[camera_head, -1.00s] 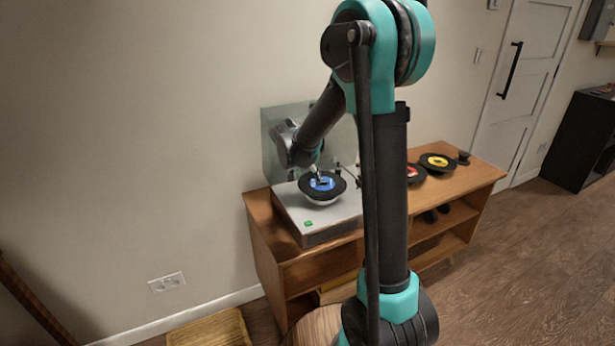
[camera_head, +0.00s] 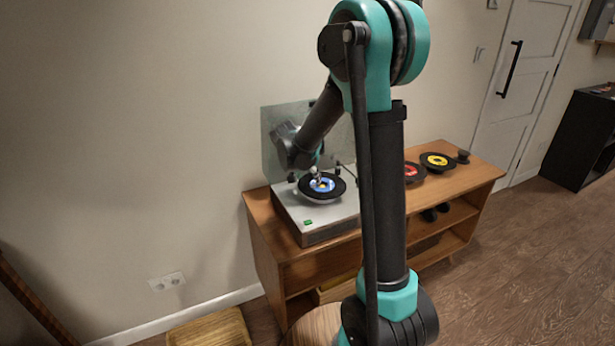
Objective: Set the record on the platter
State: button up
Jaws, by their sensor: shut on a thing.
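A black record with a blue label (camera_head: 335,192) is level over the platter of the turntable (camera_head: 289,212). A pale rim, apparently the platter, shows just under the record's front edge. I cannot tell whether the record touches it. My gripper (camera_head: 317,178) is above the record's label and shut on the record's middle; its fingertips are small and partly hidden by my arm. The turntable is a grey box with a green light at its front, and its clear lid (camera_head: 285,116) stands open behind it. My arm hides the turntable's right side.
The turntable stands on the left of a wooden cabinet (camera_head: 264,238). To the right on its top are a red-label record (camera_head: 414,178), a yellow-label record (camera_head: 437,170) and a small dark object (camera_head: 463,157). The open lid and wall are close behind my gripper.

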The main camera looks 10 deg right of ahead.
jog(key=shift+f, duration=0.25)
jog(key=o, duration=1.4)
jog(key=shift+o, duration=0.2)
jog(key=v, duration=1.1)
jog(key=s+d+f+n+y, duration=0.1)
jog(key=s+d+f+n, duration=0.1)
jog(key=s, duration=0.7)
jog(key=s+d+f+n+y, duration=0.1)
jog(key=s+d+f+n, duration=0.1)
jog(key=s+d+f, duration=0.2)
jog(key=s+d+f+n+g+y, duration=0.1)
jog(key=s+d+f+n, duration=0.1)
jog(key=s+f, duration=0.5)
jog(key=s+d, duration=0.1)
jog(key=s, duration=0.5)
jog(key=shift+s+n+y, duration=0.3)
jog(key=shift+n+y, duration=0.1)
